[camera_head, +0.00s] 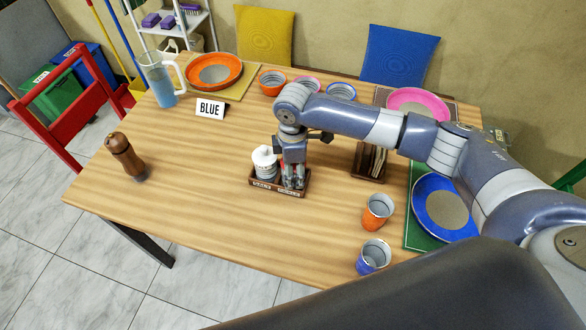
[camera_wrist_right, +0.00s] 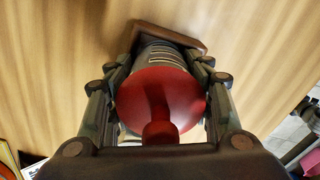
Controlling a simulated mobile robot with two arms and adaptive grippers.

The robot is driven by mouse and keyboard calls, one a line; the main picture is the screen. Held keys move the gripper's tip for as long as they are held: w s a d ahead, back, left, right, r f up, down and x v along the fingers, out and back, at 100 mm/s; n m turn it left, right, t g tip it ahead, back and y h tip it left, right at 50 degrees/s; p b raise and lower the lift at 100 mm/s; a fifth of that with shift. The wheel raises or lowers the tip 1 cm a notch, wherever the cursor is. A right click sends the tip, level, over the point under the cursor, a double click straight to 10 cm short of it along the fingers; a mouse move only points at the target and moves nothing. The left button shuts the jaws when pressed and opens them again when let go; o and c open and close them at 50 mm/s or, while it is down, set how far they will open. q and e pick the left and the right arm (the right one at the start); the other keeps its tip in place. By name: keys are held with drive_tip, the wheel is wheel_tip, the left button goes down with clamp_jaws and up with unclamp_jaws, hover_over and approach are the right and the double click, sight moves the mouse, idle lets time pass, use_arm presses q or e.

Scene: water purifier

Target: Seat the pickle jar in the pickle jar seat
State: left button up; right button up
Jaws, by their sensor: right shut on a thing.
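My right gripper (camera_head: 293,182) points down over the right part of a small wooden caddy (camera_head: 263,187) with white labels on its front. In the right wrist view my right gripper (camera_wrist_right: 160,105) is shut around the pickle jar, which has a round red lid (camera_wrist_right: 150,95) with a knob and a ridged body. The brown caddy (camera_wrist_right: 195,40) shows just beyond the jar. A white jar (camera_head: 265,160) stands in the caddy's left part. In the head view the fingers hide most of the held jar; I cannot tell whether its base touches the seat. My left gripper is not in view.
A wooden napkin holder (camera_head: 369,162) stands right of the caddy. An orange cup (camera_head: 377,211) and a blue cup (camera_head: 373,256) stand front right. The table (camera_head: 200,215) is clear in front of the caddy.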

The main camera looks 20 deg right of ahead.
drive_tip(key=shift+f, duration=0.2)
drive_tip(key=shift+s+f, duration=0.25)
drive_tip(key=o, duration=1.2)
drive_tip(key=shift+s+f, duration=0.1)
drive_tip(key=shift+f, duration=0.05)
drive_tip(key=shift+c, duration=0.2)
drive_tip(key=shift+f, duration=0.15)
drive_tip(key=shift+w, duration=0.2)
wheel_tip(320, 180, up, 14)
drive_tip(key=shift+w+f, duration=0.1)
drive_tip(key=shift+w, duration=0.05)
drive_tip(key=shift+f, duration=0.1)
